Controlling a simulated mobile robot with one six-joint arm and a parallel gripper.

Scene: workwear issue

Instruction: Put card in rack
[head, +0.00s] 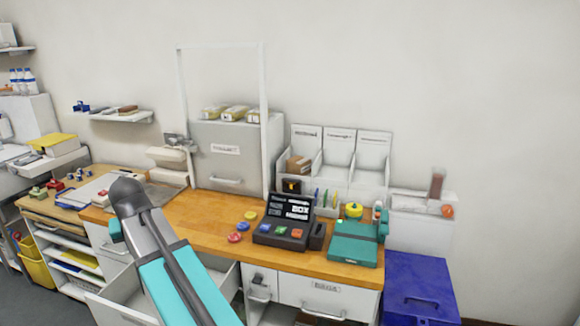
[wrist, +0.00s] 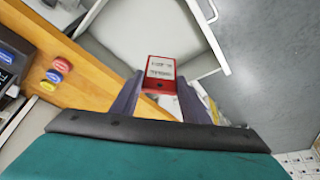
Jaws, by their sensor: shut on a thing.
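A red-edged card (wrist: 161,70) with a pale printed face shows between the fingertips in the wrist view. My gripper (wrist: 160,88) is shut on it, with the card sticking out beyond the fingers. The card is above an open white drawer (wrist: 112,40); their exact gap is unclear. In the head view my arm hides the gripper and card. A white rack-like unit with three labelled bays (head: 340,150) stands at the back of the counter, right of centre. I cannot tell whether it is the task's rack.
The open drawer (head: 112,302) juts from the wooden counter (head: 190,229). A dark terminal (head: 283,222), coloured discs (head: 238,237) and a teal box (head: 354,245) stand on the counter. A grey cabinet (head: 225,155) stands behind. A blue bin (head: 421,285) stands at the right.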

